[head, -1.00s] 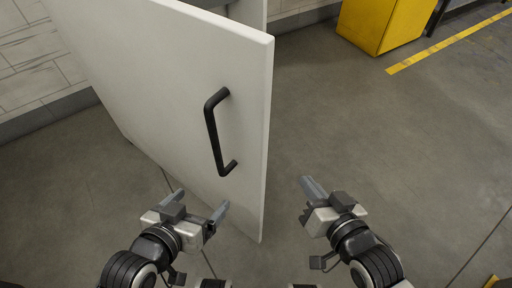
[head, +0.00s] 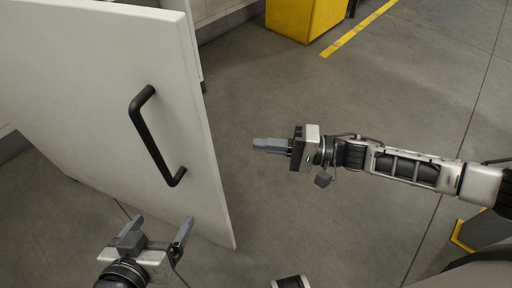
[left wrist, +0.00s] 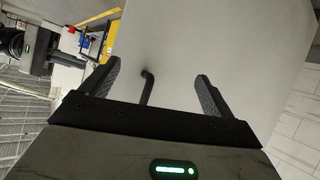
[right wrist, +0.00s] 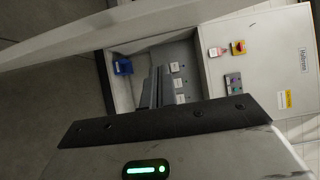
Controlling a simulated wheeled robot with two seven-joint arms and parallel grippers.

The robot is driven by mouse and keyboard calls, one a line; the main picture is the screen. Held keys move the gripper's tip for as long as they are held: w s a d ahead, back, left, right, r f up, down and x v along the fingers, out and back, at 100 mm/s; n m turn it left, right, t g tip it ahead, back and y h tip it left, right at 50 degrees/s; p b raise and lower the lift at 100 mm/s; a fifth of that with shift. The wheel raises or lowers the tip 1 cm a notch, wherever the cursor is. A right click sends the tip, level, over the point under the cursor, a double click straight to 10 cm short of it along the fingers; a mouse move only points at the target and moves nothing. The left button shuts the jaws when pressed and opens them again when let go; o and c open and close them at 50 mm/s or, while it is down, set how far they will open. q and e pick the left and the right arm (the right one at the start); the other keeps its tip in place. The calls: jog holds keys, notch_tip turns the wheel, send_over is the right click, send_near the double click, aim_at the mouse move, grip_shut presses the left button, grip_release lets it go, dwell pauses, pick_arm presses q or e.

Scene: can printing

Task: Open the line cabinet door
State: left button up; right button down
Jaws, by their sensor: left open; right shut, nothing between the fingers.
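The line cabinet door (head: 105,110) is a large white panel standing ajar at the left of the head view. Its black bar handle (head: 150,137) is near the free edge. My left gripper (head: 163,222) is open and empty, below the handle and in front of the door. In the left wrist view the handle (left wrist: 147,88) shows between the spread fingers, apart from them. My right gripper (head: 257,145) is shut and empty, to the right of the door's free edge. In the right wrist view its fingers (right wrist: 156,78) point toward the cabinet's opening (right wrist: 125,78).
A yellow box (head: 300,15) stands at the back, beside a yellow floor line (head: 355,30).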

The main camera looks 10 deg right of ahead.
pick_arm(q)
jog(key=shift+w+d+f+b, duration=0.1)
jog(key=shift+f+b, duration=0.1)
jog(key=shift+f, duration=0.15)
jog(key=shift+w+f+b, duration=0.1)
jog(key=shift+f+b, duration=0.05)
jog(key=shift+f, duration=0.15)
pick_arm(e)
jog(key=a, duration=0.9)
jog(key=shift+s+a, duration=0.3)
jog(key=shift+a, duration=0.05)
pick_arm(q)
jog(key=shift+r, duration=0.15)
